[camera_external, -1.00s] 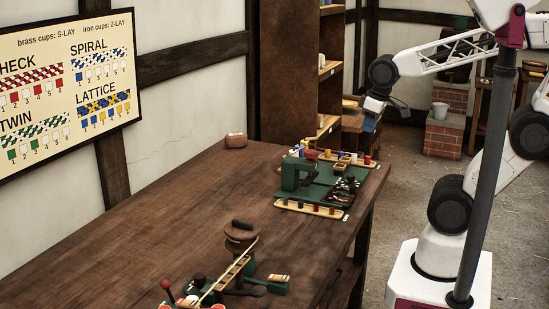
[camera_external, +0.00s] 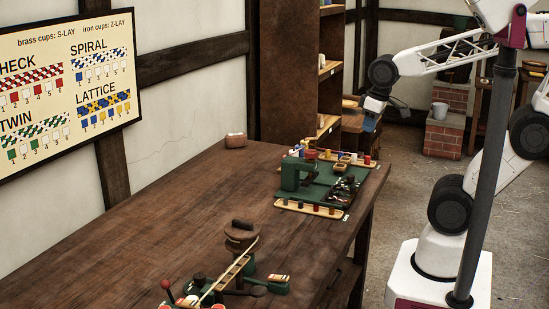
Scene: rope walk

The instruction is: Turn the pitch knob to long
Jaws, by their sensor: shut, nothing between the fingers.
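A green machine (camera_external: 325,188) stands near the far right end of the wooden bench, with an upright green post at its left and small dark parts on its base. A second green device (camera_external: 268,286) with a wooden ladder-like strip and a round brown top sits at the near end. I cannot make out which small part is the pitch knob, nor its setting. My gripper (camera_external: 370,124) is small in the view, above and beyond the far right corner of the bench. It is shut and empty, clear of the green machine.
The bench (camera_external: 160,225) is clear across its middle. A pale tray (camera_external: 311,208) with small coloured pegs lies before the far machine. A small pinkish block (camera_external: 236,140) sits at the back edge. A tall brown shelf (camera_external: 288,75) stands behind. A pattern board (camera_external: 68,90) hangs at left.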

